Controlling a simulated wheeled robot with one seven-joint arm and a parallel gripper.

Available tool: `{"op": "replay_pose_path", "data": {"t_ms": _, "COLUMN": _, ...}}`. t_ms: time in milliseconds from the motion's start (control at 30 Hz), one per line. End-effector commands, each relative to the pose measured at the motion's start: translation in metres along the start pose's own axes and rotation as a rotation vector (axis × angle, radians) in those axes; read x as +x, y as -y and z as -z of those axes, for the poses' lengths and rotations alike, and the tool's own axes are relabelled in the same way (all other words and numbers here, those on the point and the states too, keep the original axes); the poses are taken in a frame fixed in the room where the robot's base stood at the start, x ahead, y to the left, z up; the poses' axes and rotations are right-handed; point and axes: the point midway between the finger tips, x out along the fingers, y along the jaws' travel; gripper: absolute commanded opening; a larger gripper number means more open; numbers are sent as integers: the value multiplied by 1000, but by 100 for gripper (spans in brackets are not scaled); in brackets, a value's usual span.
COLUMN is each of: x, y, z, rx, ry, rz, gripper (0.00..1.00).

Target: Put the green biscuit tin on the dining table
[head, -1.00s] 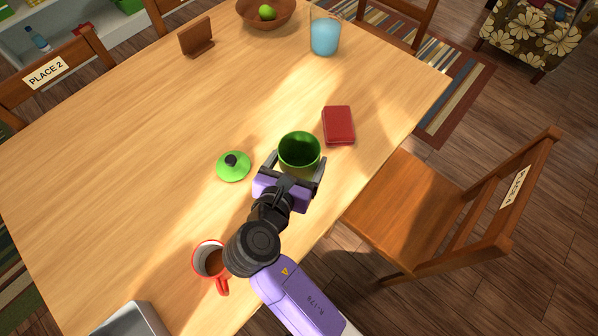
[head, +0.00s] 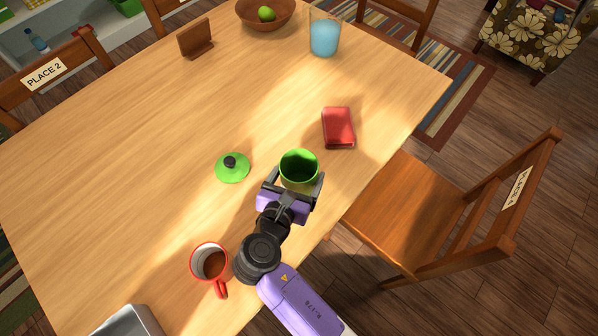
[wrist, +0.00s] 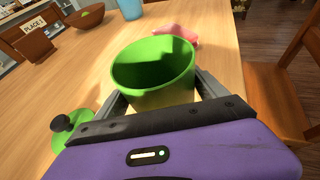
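The green biscuit tin (head: 299,166) is open at the top, near the right edge of the dining table (head: 130,160). My gripper (head: 297,180) has one finger on each side of the tin and is shut on it. In the wrist view the tin (wrist: 152,88) stands between the fingers, its inside dark green and empty-looking. I cannot tell whether its base touches the tabletop. A green lid with a black knob (head: 232,168) lies on the table left of the tin; it shows too in the wrist view (wrist: 70,127).
A red box-like item (head: 338,127) lies beyond the tin. A red mug with brown drink (head: 209,263) stands left of my arm, near a grey tray (head: 127,322). A glass (head: 324,35), wooden bowl (head: 283,14) and brown stand (head: 195,40) are far back. A chair (head: 420,215) stands at right.

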Motion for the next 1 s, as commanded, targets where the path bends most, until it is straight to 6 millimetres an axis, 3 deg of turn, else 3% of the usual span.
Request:
{"op": "replay_pose_path", "data": {"t_ms": 100, "x": 0, "y": 0, "z": 0, "rx": 0, "ry": 0, "rz": 0, "gripper": 100}}
{"op": "replay_pose_path", "data": {"t_ms": 467, "x": -9, "y": 0, "z": -3, "rx": -1, "ry": 0, "rz": -1, "gripper": 100}}
{"op": "replay_pose_path", "data": {"t_ms": 1000, "x": -106, "y": -1, "z": -3, "rx": 1, "ry": 0, "rz": -2, "gripper": 100}}
